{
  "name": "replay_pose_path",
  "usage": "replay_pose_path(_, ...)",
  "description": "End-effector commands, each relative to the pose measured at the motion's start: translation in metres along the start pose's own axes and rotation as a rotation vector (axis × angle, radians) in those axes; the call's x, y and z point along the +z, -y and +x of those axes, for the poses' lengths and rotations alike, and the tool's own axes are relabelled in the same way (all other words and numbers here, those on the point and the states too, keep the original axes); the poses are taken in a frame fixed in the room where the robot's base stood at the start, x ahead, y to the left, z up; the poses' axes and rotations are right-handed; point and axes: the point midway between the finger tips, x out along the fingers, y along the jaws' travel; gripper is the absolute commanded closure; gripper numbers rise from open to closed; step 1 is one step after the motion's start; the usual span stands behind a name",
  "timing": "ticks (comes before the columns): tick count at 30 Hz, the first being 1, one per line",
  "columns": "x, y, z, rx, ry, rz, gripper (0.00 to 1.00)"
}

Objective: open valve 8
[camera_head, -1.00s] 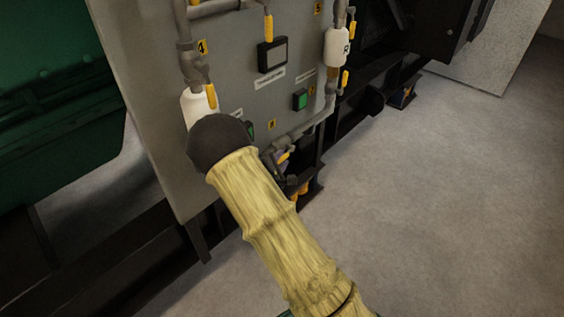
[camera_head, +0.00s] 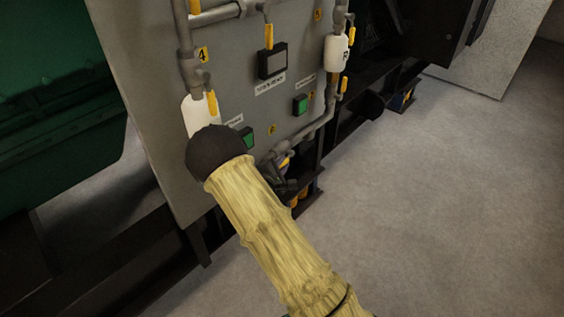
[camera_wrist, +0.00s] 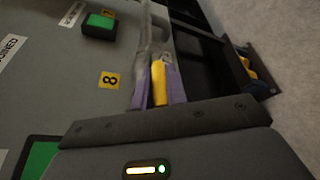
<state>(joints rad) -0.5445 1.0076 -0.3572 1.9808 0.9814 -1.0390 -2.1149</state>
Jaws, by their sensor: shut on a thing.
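The valve 8 handle (camera_wrist: 159,84) is a small yellow lever beside the yellow tag "8" (camera_wrist: 110,80) in the wrist view. The lever lies between the purple fingers of my gripper (camera_wrist: 158,92), one finger on each side. My gripper is shut on it. In the wrist view the lever points down toward my palm, roughly in line with the grey pipe (camera_wrist: 146,35). In the head view my gripper (camera_head: 285,165) is at the panel's lower right edge, and my forearm hides part of that area. The valve body is mostly hidden by the fingers.
The grey panel (camera_head: 235,90) carries other yellow-handled valves, such as one by tag "4" (camera_head: 211,102), and white cylinders (camera_head: 336,55). A green button (camera_head: 300,104) is above my gripper. Dark frame rails run below. The floor (camera_head: 430,200) at right is clear.

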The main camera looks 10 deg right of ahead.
Motion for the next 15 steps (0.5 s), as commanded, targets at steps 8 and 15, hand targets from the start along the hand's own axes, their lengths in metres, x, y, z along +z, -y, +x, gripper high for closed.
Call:
replay_pose_path(8,-0.0001,0.0015,-0.0001,0.010,0.008,-0.004,1.00)
replay_pose_path(15,-0.0002,0.0014,-0.0002,0.009,0.007,-0.004,0.77)
